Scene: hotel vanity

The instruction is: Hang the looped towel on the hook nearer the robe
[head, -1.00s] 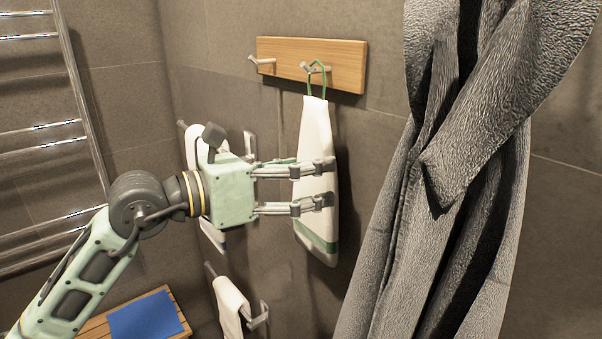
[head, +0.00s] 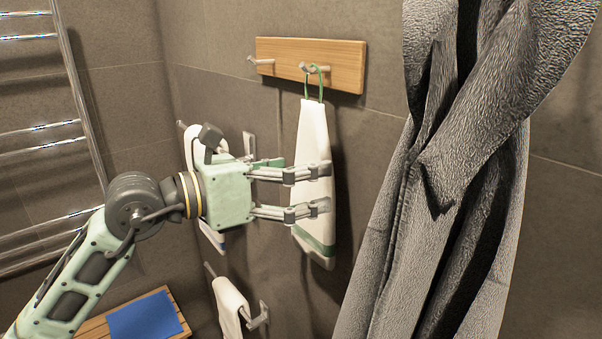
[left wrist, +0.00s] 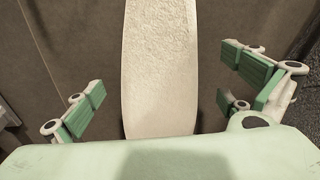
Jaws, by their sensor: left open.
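The looped towel (head: 312,140) is white with a green band near its lower end. It hangs upright by its green loop (head: 318,78) at the right hook (head: 313,69) of the wooden board, the hook nearer the grey robe (head: 440,170). The board's left hook (head: 261,61) is empty. My left gripper (head: 328,188) is open, its fingers on either side of the towel's middle in the head view. In the left wrist view the towel (left wrist: 160,65) hangs between the spread fingers (left wrist: 165,90), with gaps on both sides. My right gripper is not in view.
The wooden board (head: 345,63) is fixed to the tiled wall. Other white towels hang on holders behind and below my arm (head: 230,300). A chrome rail (head: 85,110) is at left, above a wooden stool (head: 175,312) with a blue cloth (head: 143,318).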

